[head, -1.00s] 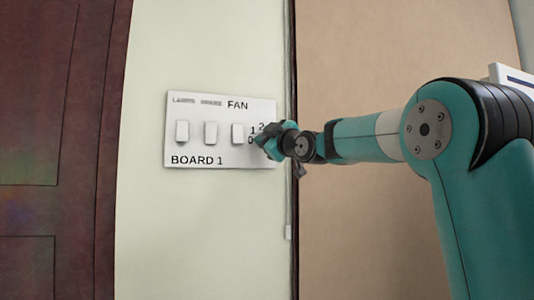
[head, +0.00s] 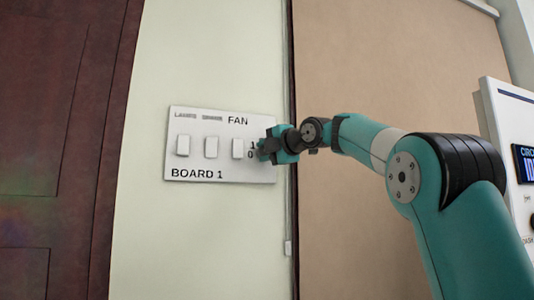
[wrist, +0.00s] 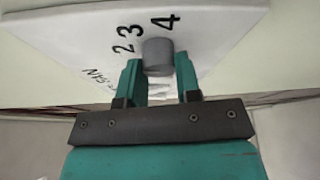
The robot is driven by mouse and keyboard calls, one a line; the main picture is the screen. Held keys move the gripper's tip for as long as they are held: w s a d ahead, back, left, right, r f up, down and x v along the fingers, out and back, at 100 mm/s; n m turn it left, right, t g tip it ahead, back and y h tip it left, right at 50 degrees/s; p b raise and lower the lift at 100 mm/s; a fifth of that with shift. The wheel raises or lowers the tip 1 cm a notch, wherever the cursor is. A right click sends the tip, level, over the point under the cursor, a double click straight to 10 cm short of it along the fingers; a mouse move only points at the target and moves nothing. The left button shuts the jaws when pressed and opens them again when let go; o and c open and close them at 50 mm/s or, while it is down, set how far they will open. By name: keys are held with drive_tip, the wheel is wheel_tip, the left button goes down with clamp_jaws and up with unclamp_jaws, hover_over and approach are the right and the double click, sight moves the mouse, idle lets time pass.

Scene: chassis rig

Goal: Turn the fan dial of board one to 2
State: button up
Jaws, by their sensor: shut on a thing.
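Board one (head: 245,176) is a white panel on the pale wall, marked BOARD 1 and FAN. My gripper (head: 266,148) is at its right end in the head view and hides the dial there. In the wrist view the fan dial (wrist: 158,57) is a grey round knob, with 2, 3 and 4 printed on the board around it. The two teal fingers of my gripper (wrist: 158,78) are on either side of the knob, shut on it. I cannot tell which number the dial points to.
Three white rocker switches (head: 211,147) are on the board left of the dial. A dark red door (head: 50,150) is at the left and a brown panel (head: 390,80) at the right. A white panel with a display (head: 505,110) stands at the far right.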

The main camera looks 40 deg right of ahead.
drive_tip(key=shift+n+g, duration=0.4)
drive_tip(key=shift+n, duration=0.5)
drive_tip(key=o, duration=0.9)
drive_tip(key=s+r, duration=0.1)
drive_tip(key=s, duration=0.4)
drive_tip(key=s+d+b, duration=0.1)
drive_tip(key=s, duration=0.5)
drive_tip(key=s+r+b, duration=0.1)
drive_tip(key=s, duration=0.5)
drive_tip(key=shift+d+r, duration=0.25)
drive_tip(key=shift+r, duration=0.05)
